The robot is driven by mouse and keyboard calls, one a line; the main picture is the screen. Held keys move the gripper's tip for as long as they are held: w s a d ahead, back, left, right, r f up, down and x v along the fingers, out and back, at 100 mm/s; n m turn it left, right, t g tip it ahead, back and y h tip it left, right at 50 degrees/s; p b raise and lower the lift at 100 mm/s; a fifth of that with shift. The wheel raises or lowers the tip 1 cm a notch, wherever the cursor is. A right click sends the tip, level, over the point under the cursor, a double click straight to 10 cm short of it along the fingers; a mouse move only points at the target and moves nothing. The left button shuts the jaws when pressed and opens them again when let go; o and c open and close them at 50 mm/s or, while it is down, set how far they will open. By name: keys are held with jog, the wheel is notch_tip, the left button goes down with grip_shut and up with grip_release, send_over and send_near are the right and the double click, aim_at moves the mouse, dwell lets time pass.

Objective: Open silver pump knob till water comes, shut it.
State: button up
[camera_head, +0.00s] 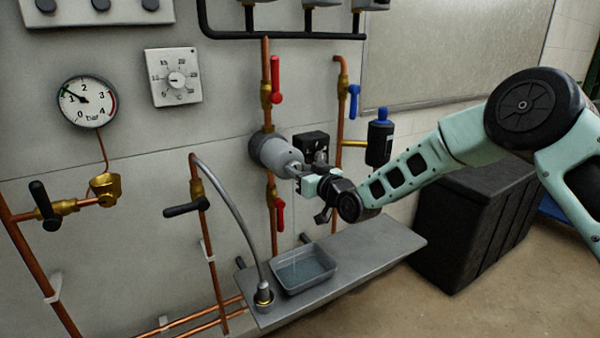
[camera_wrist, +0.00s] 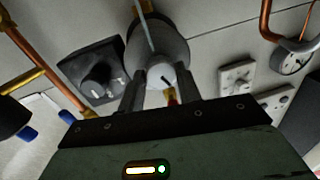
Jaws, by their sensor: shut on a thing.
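The silver pump (camera_head: 268,150) is a grey cylinder on the wall pipe, with a pale silver knob (camera_wrist: 160,76) at its front end. My gripper (camera_head: 299,171) is at the knob, and in the wrist view its two fingers (camera_wrist: 158,88) are shut on either side of it. A thin pale streak, which looks like water (camera_wrist: 146,32), runs across the pump away from the knob. Below the pump, a grey tray (camera_head: 333,268) on the shelf holds what looks like water, with a faint vertical line above it. The fingers partly hide the knob.
A black box with a dial (camera_wrist: 97,82) sits close beside the pump. Red-handled valves (camera_head: 275,80) (camera_head: 280,214) are above and below it. A blue-handled valve (camera_head: 354,100) and a dark bottle (camera_head: 380,142) are to the right. A bent hose (camera_head: 240,215) stands left of the tray.

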jog(key=shift+f, duration=0.1)
jog(key=n+b, duration=0.6)
jog(key=b, duration=0.1)
jog(key=n+h+b, duration=0.1)
jog(key=n+b, duration=0.5)
jog(key=b, duration=0.2)
jog(key=shift+s+a+h, duration=0.15)
jog(key=shift+a+h, duration=0.05)
jog(key=shift+h, duration=0.1)
jog(key=shift+n, duration=0.3)
jog(key=o, duration=1)
jog(key=shift+c, duration=0.2)
jog(key=shift+r, duration=0.2)
